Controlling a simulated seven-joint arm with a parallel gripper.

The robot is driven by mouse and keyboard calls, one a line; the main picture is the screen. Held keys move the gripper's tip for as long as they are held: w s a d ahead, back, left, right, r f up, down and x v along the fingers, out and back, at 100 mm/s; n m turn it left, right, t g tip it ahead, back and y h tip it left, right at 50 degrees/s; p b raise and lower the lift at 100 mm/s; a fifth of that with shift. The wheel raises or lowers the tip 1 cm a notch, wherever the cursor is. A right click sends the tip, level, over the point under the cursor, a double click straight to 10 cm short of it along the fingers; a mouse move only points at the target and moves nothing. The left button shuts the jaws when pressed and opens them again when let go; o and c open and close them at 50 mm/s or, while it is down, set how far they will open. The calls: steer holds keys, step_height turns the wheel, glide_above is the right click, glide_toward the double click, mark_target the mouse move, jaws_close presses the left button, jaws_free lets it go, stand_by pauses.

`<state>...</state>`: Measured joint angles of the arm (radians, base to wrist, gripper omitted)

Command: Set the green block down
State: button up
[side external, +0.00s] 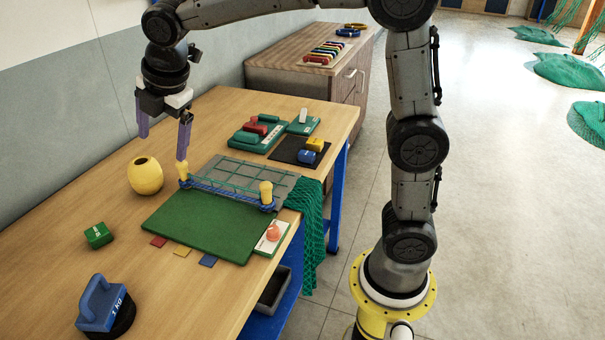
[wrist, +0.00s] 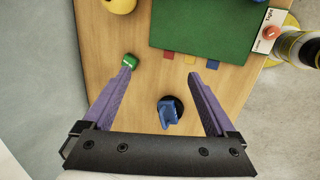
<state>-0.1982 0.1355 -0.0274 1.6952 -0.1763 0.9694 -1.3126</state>
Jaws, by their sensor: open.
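The green block (side external: 98,235) rests on the wooden table, left of the green mat (side external: 205,222). In the wrist view the green block (wrist: 130,61) lies on the table just beyond the tip of the left finger. My gripper (side external: 163,148) is open and empty, its purple fingers raised above the table beyond the block, over the area of the yellow pot. In the wrist view the gripper (wrist: 160,75) has its two fingers spread wide, with nothing between the tips.
A yellow round pot (side external: 145,175) stands below my gripper. A blue-handled weight (side external: 102,307) sits near the table's front. A low green net on posts (side external: 225,185) borders the mat. Red, yellow and blue squares (side external: 183,252) lie along the mat. Bare table surrounds the green block.

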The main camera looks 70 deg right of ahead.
steer(key=s+d+f+m, duration=0.1)
steer(key=s+d+m, duration=0.1)
steer(key=s+m, duration=0.4)
steer(key=s+d+f+m, duration=0.1)
steer(key=s+m, duration=0.5)
steer(key=s, duration=0.6)
steer(key=s+d+f+m+t, duration=0.1)
steer(key=s+d+f+m, duration=0.1)
steer(key=s+m, duration=0.4)
steer(key=s+f, duration=0.1)
steer(key=s, duration=0.2)
steer(key=shift+s+d+y, duration=0.3)
steer(key=shift+s+y, duration=0.05)
steer(key=shift+y, duration=0.05)
